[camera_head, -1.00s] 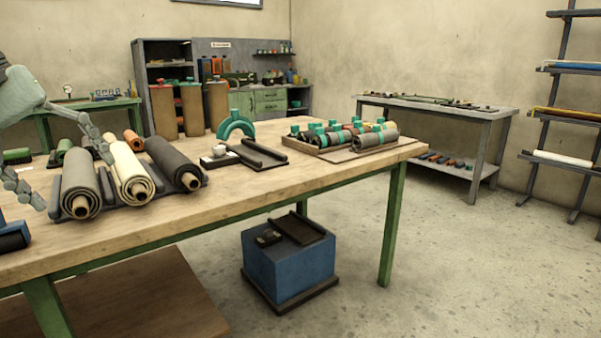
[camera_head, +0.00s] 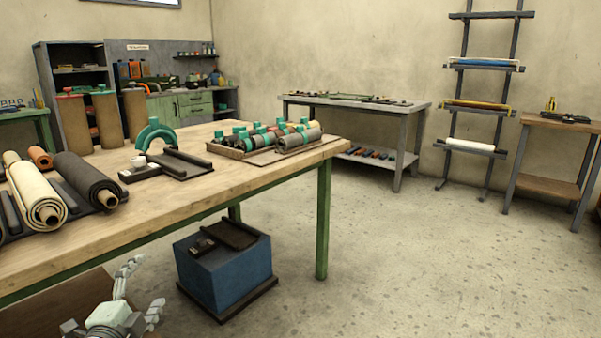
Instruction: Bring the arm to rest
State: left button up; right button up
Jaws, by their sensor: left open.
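My left gripper (camera_head: 143,284) shows at the bottom left, low in front of the workbench (camera_head: 235,200) and below its top. Its two pale jointed fingers are spread apart with nothing between them. The rest of that arm is mostly out of the frame. My right gripper is not in view. A cream sheet roll (camera_head: 38,192) and a dark grey sheet roll (camera_head: 88,182) lie on the bench top at the left, well above and apart from the gripper.
A blue box (camera_head: 222,275) stands on the floor right of the gripper. A wooden lower shelf (camera_head: 60,306) lies close behind the gripper. A tray (camera_head: 262,158) of small rolls sits on the bench's right end. The floor at right is clear.

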pick_arm(q)
jog(key=s+f+n+g+y, duration=0.2)
jog(key=s+f+n+g, duration=0.35)
jog(key=f, duration=0.65)
jog(key=s+d+f+n+g, duration=0.2)
jog(key=s+f+n+g, duration=0.2)
jog(key=s+f, duration=0.4)
jog(key=s+d+f+n+g+h, duration=0.1)
jog(key=s+f+n+g, duration=0.3)
jog(key=s+f, duration=0.5)
jog(key=s+d, duration=0.1)
jog(key=s, duration=0.5)
jog(key=shift+s+d+f, duration=0.2)
jog(key=shift+s+d, duration=0.15)
jog(key=shift+d, duration=0.05)
